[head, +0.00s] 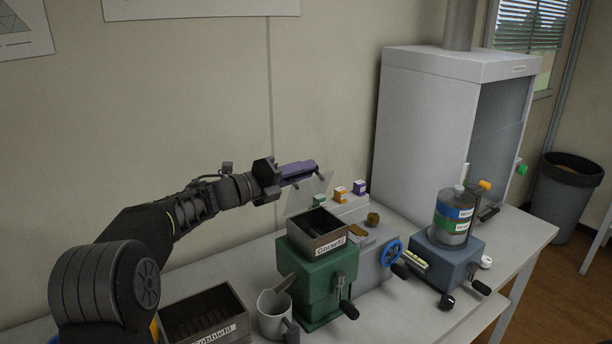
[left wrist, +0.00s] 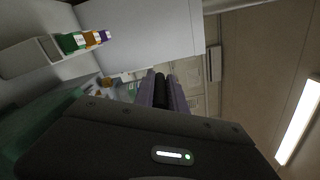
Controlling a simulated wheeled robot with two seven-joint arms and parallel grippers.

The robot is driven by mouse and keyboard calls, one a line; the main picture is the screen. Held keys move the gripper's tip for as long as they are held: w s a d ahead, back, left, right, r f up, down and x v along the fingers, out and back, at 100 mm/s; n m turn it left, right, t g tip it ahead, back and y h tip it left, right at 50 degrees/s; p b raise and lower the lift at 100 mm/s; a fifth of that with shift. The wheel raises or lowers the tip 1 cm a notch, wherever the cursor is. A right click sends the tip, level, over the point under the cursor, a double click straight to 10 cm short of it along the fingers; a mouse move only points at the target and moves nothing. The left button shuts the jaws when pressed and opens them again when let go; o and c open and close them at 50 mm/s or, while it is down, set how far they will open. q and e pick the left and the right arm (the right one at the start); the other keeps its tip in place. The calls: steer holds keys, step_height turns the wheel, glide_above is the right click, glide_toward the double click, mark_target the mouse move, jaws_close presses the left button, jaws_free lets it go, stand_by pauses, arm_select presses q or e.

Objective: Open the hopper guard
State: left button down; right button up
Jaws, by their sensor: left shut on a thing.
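The hopper guard (head: 312,193) is a clear panel standing tilted up at the back of the open-topped hopper box (head: 318,231), which sits on a green hand-cranked machine (head: 306,282). My left gripper (head: 306,172), with purple fingers, is at the guard's upper edge and shut on its dark bar. In the left wrist view the left gripper's fingers (left wrist: 165,88) lie along both sides of a black bar (left wrist: 160,90). The clear panel is hard to make out there. My right gripper is not in view.
Several small coloured boxes (head: 340,194) stand on a ledge behind the grey unit with a blue wheel (head: 391,253). A tall white cabinet (head: 425,130) stands behind right.

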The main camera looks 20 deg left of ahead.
arm_select(q)
steer(key=shift+w+a+f+n, duration=0.3)
steer(key=shift+w+a+n, duration=0.35)
steer(key=shift+a+n, duration=0.2)
steer(key=shift+w+a+f, duration=0.1)
steer(key=c, duration=1.4)
jaws_free()
steer(key=shift+o, duration=0.2)
steer(key=b+v, duration=0.2)
steer(key=v, duration=0.6)
